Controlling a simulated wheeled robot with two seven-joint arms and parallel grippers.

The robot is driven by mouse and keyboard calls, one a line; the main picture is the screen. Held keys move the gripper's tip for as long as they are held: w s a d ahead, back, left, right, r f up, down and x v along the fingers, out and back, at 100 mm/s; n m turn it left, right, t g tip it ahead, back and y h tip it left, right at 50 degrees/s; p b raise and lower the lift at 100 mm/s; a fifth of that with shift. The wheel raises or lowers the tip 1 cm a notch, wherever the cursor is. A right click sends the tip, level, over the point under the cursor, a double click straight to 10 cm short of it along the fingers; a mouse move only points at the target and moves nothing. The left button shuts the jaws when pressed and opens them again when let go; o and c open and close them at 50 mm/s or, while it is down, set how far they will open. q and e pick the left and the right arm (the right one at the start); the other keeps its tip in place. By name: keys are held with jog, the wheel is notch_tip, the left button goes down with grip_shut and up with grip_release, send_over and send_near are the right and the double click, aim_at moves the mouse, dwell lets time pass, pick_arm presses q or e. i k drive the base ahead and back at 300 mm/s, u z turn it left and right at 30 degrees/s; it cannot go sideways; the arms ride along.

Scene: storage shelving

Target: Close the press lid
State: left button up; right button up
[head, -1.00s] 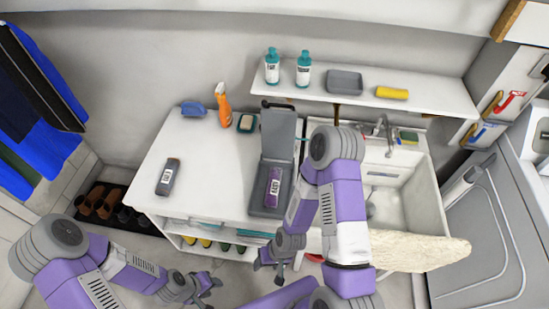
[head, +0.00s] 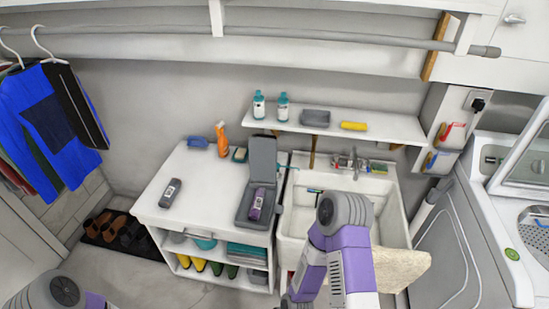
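The grey press stands on the right part of the white cabinet top. Its lid (head: 262,160) is open and stands upright at the back of its base (head: 242,212). My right arm comes up from the bottom edge, to the right of the press and in front of the sink.
A second dark bottle (head: 171,192) lies on the cabinet top (head: 205,190) at the left. An orange spray bottle (head: 221,139) stands at the back. The sink (head: 297,222) is right of the press. A wall shelf (head: 385,127) hangs above, holding bottles, a tray and a yellow item.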

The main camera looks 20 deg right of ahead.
aim_at(262, 152)
jog(key=u, duration=0.9)
jog(key=i, duration=1.4)
jog(key=z, duration=1.05)
jog(key=i, duration=0.55)
jog(key=z, duration=0.5)
